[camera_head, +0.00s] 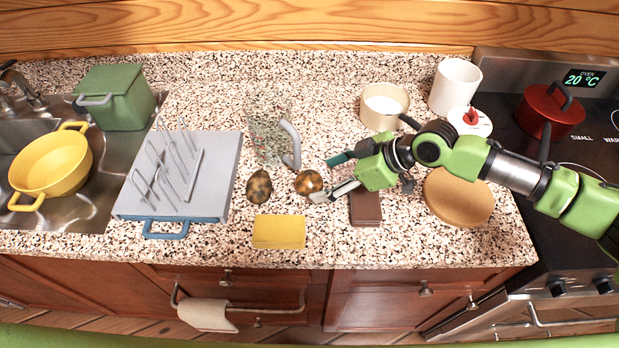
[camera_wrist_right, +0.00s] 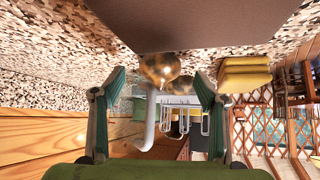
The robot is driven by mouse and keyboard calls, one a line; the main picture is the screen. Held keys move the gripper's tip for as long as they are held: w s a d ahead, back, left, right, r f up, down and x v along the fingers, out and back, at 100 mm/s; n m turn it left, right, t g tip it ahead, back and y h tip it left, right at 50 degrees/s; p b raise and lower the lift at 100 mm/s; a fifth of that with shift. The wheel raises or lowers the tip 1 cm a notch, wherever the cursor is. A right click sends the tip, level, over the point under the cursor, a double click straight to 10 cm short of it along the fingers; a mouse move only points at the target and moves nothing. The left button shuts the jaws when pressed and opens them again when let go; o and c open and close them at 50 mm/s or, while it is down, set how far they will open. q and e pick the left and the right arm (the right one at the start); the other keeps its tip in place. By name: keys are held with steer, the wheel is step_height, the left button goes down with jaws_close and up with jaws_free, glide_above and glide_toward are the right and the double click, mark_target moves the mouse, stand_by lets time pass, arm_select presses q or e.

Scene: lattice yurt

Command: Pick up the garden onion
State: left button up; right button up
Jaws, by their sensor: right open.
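Two onion-like, mottled brown-and-gold items lie on the speckled counter. The rounder one (camera_head: 308,182) is nearer my right gripper (camera_head: 327,178); the darker, pointed one (camera_head: 259,187) is further left. I cannot tell for sure which is the garden onion. My right gripper is open and empty, its fingers pointing left at the round item. In the right wrist view, the round item (camera_wrist_right: 160,68) shows between the open fingertips (camera_wrist_right: 160,82), ahead of them. Whether a finger touches it is unclear. My left gripper is out of view.
A yellow sponge (camera_head: 279,232) lies in front. A brown block (camera_head: 365,208) sits below my right gripper. A clear vessel with a grey handle (camera_head: 291,145) stands behind. A grey dish rack (camera_head: 215,165) is left; a round wooden board (camera_head: 458,197) is right.

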mark_target(318, 180)
steer(key=p+x, duration=0.1)
steer(key=x, duration=0.3)
steer(key=shift+w+a+r, duration=0.1)
steer(key=shift+a, duration=0.1)
steer(key=c, duration=1.3)
steer(key=shift+o, duration=0.2)
steer(key=shift+d+r, duration=0.1)
steer(key=shift+d, duration=0.05)
